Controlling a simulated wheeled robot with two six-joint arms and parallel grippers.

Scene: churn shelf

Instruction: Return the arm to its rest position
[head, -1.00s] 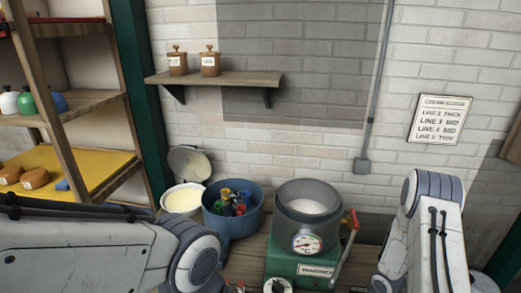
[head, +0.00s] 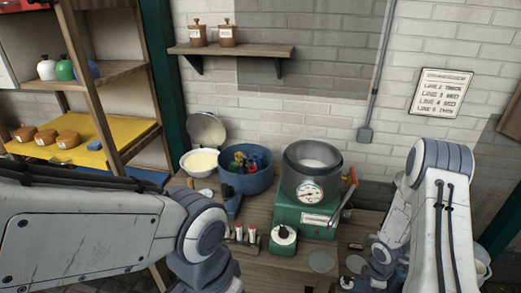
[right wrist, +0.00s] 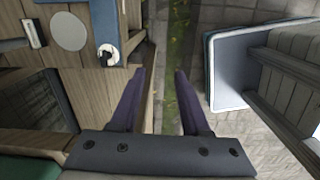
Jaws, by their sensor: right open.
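My right gripper (right wrist: 156,85) is open in the right wrist view, with two dark purple fingers apart and nothing between them. It is beside the edge of the wooden bench (right wrist: 120,20), with a strip of floor and greenery below. In the head view my right arm rises at the right of the bench; its fingers are not clear there. My left arm crosses the lower left of the head view, and its gripper is out of frame.
On the bench stand a green machine with a grey pot (head: 312,180), a blue tub of coloured items (head: 246,178) and a white bowl (head: 200,162). A shelf rack (head: 100,150) is at left. A pale-rimmed container (right wrist: 228,70) is right of the gripper.

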